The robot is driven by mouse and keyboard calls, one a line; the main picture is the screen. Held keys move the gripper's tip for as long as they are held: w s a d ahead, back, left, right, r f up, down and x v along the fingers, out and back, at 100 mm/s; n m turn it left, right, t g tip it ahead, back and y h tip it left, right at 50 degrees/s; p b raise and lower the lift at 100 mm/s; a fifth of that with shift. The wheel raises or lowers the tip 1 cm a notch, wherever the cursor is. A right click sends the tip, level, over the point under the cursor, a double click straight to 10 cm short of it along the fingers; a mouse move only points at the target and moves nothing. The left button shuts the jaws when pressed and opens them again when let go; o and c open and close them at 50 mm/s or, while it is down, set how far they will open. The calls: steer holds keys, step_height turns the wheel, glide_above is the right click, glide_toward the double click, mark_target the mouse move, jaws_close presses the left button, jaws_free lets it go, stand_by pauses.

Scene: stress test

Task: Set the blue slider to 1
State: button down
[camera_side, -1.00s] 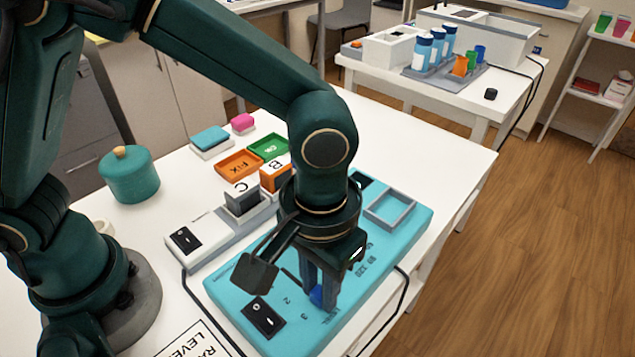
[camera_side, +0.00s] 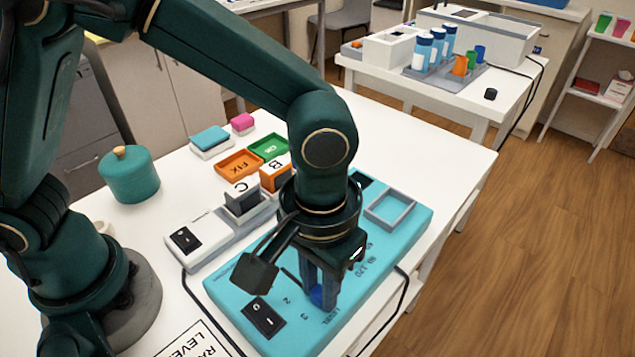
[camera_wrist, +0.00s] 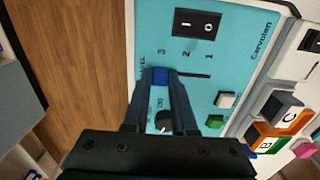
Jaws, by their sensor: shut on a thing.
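The turquoise device panel (camera_side: 225,290) lies on the white table, and also fills much of the wrist view (camera_wrist: 235,50). The blue slider (camera_wrist: 160,75) sits at the left end of its dark slot (camera_wrist: 195,75), beside the printed 3. The printed 2 and 1 follow to the right along the slot. My gripper (camera_wrist: 160,84) is shut on the slider, one finger on each side. In the side view my gripper (camera_side: 320,298) points down at the panel and partly hides the blue slider (camera_side: 317,295).
A black rocker switch (camera_side: 263,318) is beside the slot. A grey device (camera_side: 205,238) with lettered blocks stands behind. A teal pot (camera_side: 130,175) is at left.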

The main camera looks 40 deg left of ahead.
mark_target(284, 270)
steer(key=shift+a, duration=3.3)
steer(key=c, duration=0.7)
jaws_free()
steer(key=shift+r, duration=2.6)
